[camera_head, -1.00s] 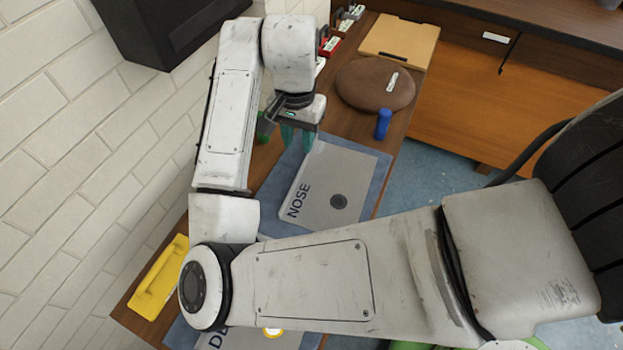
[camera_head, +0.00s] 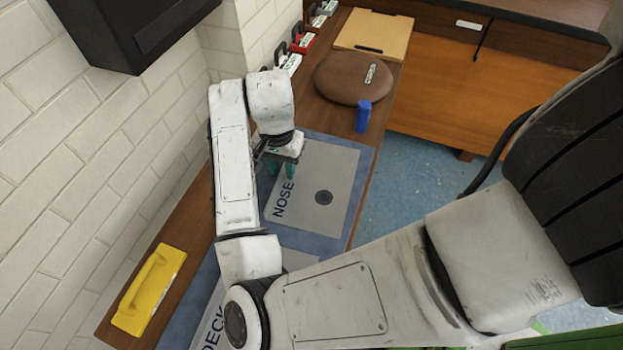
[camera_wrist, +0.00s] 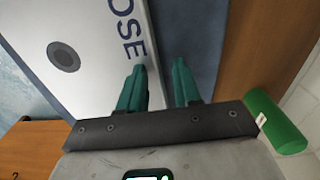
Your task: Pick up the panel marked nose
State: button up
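The panel marked NOSE (camera_head: 312,185) is a flat light-grey sheet with a dark round spot, lying on a blue mat (camera_head: 365,165). My gripper (camera_head: 281,169) is by the panel's left edge, near the top of the word NOSE. In the wrist view my gripper (camera_wrist: 160,85) is open, with two green fingers apart and nothing held. The panel (camera_wrist: 95,60) shows there with the letters OSE. Its edge runs between the fingers: the left finger is over the panel side, the right one over the mat. I cannot tell whether the fingertips touch anything.
A second panel, marked DECK (camera_head: 212,325), lies nearer, partly behind my arm. A yellow float (camera_head: 149,290), blue cylinder (camera_head: 362,116) and brown round cushion (camera_head: 354,78) are on the bench. A green cylinder (camera_wrist: 273,121) is right of my gripper. A brick wall (camera_head: 90,160) borders the left.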

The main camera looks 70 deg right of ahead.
jog(key=shift+c, duration=0.2)
grip_shut()
dwell(1.1)
